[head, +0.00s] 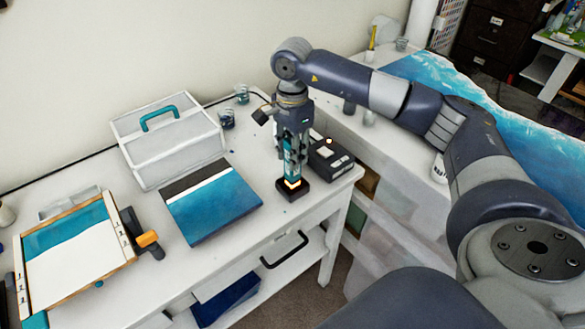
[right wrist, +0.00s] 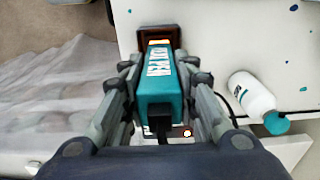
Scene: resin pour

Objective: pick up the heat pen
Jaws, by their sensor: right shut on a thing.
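The heat pen (right wrist: 157,85) is a teal block-like tool with white lettering. It stands upright in the right wrist view, between the two fingers of my right gripper (right wrist: 155,98). In the head view my right gripper (head: 292,150) points straight down with its fingers shut on the heat pen (head: 290,158). The pen's lower end meets a small black holder (head: 292,190) with an orange glow inside, near the table's right front corner. I cannot tell whether the tip is seated in it or just above. My left gripper is out of view.
A black box (head: 330,160) with a small light stands right behind the pen. A blue-and-white panel (head: 210,203), a white case (head: 168,138) with a teal handle and a framed board (head: 75,250) lie left. A white bottle (right wrist: 252,92) with a teal cap shows in the right wrist view.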

